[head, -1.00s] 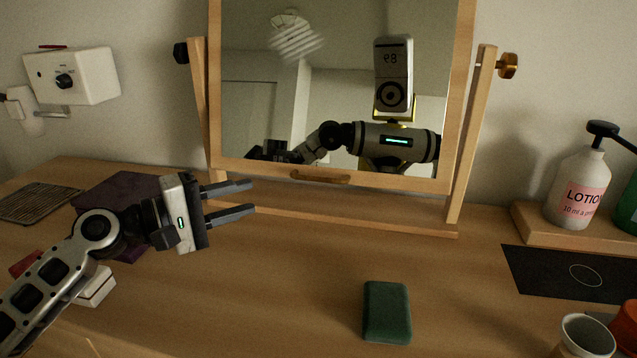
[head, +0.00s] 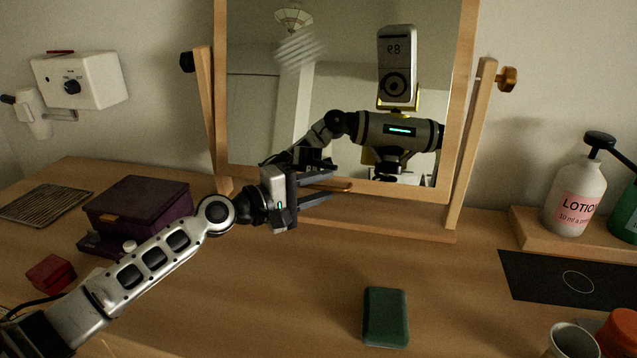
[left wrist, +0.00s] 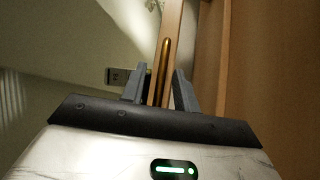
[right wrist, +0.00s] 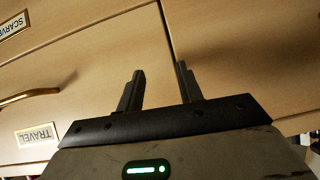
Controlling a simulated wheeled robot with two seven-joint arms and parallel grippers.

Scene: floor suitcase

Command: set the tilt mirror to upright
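The tilt mirror (head: 262,110) has a wooden frame and hangs between two posts of a wooden stand (head: 470,150) on the dresser top. A brass handle (left wrist: 165,62) is on its bottom rail. My left gripper (head: 342,184) is open at the bottom rail. In the left wrist view its fingers (left wrist: 160,88) stand either side of the handle, with gaps showing; contact cannot be told. In the head view the fingers partly hide the handle. My right gripper (right wrist: 160,75) is open and empty in front of drawer fronts.
A green block (head: 386,317) lies on the dresser front. A purple box (head: 140,208) and a red box (head: 51,274) are at the left, near my left arm. A lotion bottle (head: 575,200), black mat (head: 560,277) and cup (head: 572,342) are at the right. A dark knob (head: 187,62) sticks out at the left post.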

